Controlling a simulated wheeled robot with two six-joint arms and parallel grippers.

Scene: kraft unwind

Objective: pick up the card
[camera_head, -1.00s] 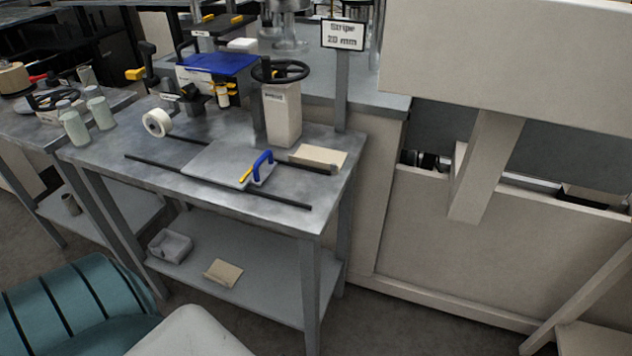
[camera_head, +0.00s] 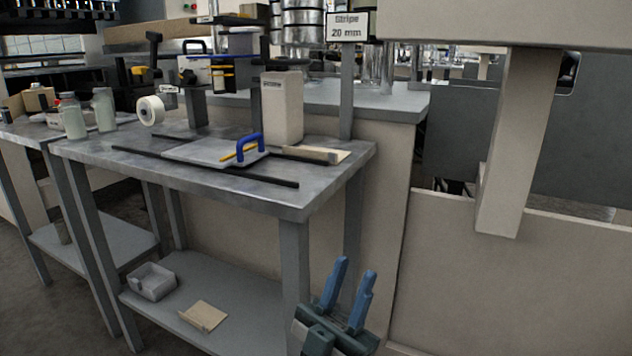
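Two tan, card-like pieces show. One folded tan card (camera_head: 203,316) lies on the lower shelf of the metal table. Another tan card (camera_head: 316,154) lies on the tabletop near its right end, with a raised edge.
A grey open box (camera_head: 152,281) sits left of the shelf card. The metal table (camera_head: 270,206) holds a plate with a blue handle (camera_head: 250,147), dark rails, a white tape roll (camera_head: 150,111) and a beige block (camera_head: 282,108). A "Stripe 20 mm" sign (camera_head: 348,26) stands behind.

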